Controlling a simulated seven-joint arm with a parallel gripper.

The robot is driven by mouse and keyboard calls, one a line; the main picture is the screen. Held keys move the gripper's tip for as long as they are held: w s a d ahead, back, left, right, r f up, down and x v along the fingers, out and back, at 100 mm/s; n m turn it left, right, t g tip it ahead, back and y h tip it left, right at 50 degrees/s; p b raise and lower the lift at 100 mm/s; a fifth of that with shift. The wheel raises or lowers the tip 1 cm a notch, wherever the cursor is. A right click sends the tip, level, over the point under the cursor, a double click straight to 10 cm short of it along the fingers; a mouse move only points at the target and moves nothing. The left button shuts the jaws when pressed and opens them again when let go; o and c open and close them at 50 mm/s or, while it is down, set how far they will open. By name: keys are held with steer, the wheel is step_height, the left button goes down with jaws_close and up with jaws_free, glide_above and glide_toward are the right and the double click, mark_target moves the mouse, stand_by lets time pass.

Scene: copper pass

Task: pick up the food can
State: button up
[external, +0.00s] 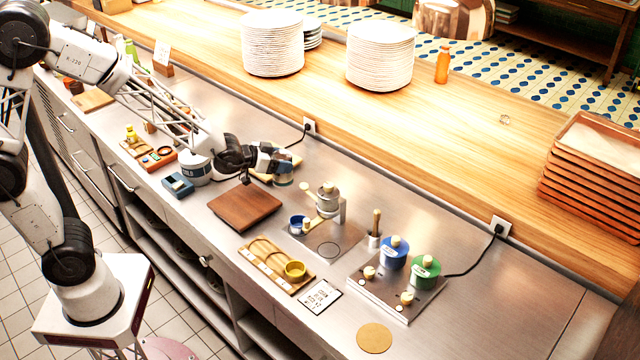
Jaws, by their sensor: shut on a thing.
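My gripper (268,160) reaches in from the left over the steel counter, behind the brown board. It is shut on the food can (284,176), a small grey-olive cylinder at the fingertips. The fingers hide part of the can. From this view I cannot tell whether the can is clear of the surface or touching it.
A brown board (245,206) lies in front of my gripper. A white tub marked COLD (196,171) stands to the left. Plate stacks (273,45) stand on the wooden ledge behind. Free steel lies at the far right.

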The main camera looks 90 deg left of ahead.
steer(key=shift+s+d, duration=0.2)
steer(key=shift+s, duration=0.2)
steer(key=shift+s+r, duration=0.1)
stand_by(0.5)
